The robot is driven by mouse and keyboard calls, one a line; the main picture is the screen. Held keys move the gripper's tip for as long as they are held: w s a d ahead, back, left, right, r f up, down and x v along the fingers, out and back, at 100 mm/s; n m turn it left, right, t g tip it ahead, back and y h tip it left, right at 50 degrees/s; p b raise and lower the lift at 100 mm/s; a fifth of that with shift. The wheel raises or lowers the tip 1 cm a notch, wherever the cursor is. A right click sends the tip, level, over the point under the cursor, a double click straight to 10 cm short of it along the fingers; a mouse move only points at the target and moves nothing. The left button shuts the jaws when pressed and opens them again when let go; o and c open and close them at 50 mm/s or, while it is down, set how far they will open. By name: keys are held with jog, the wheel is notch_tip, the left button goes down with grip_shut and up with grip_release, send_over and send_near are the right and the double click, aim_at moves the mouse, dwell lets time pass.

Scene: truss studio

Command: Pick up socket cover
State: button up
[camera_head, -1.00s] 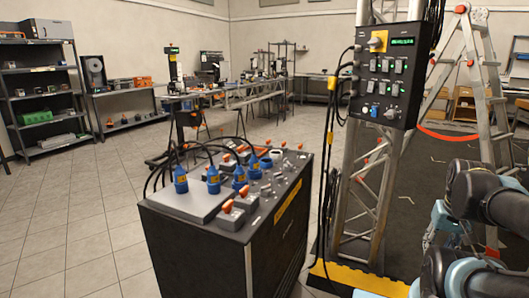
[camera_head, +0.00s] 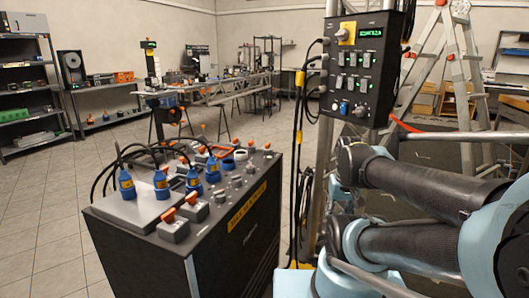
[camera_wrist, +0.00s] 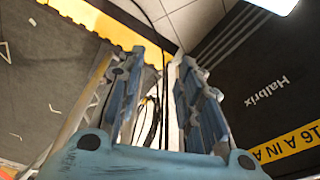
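A black cart (camera_head: 200,258) with a sloped top of sockets and switches stands at centre left in the head view. Blue round rings, possibly socket covers, lie at its back right (camera_head: 228,164); I cannot tell for sure which is the socket cover. Several blue plugs (camera_head: 161,186) with black cables stand on its top. In the wrist view my gripper (camera_wrist: 160,62) is open and empty, its fingers apart with cables and floor showing between them. The cart's dark side with a yellow label (camera_wrist: 290,146) is to its right. In the head view the fingers are not clearly visible.
A black control panel (camera_head: 359,70) hangs on a metal truss behind the cart, with cables hanging beside it. A stepladder (camera_head: 470,70) stands at right. A yellow-edged base (camera_wrist: 90,18) shows in the wrist view. Tiled floor left of the cart is clear.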

jog(key=shift+o, duration=0.3)
jog(key=o, duration=0.4)
jog(key=shift+s+r, duration=0.2)
jog(key=shift+o, duration=0.7)
jog(key=w+a+r+m+y, duration=0.1)
jog(key=w+a+r+m, duration=0.2)
jog(key=w+r+m, duration=0.2)
notch_tip(320, 180, up, 4)
jog(key=shift+w+a+f, duration=0.15)
jog(key=shift+w+f, duration=0.1)
jog(key=shift+w, duration=0.9)
notch_tip(320, 180, up, 14)
jog(key=m+y, duration=0.3)
jog(key=m, duration=1.4)
send_over(269, 143)
jog(key=s+d, duration=0.2)
jog(key=d, duration=0.4)
jog(key=shift+g, duration=0.3)
jog(key=x, duration=1.6)
jog(key=shift+s+a+f, duration=0.15)
jog(key=shift+s+a, duration=0.1)
jog(key=shift+a, duration=0.25)
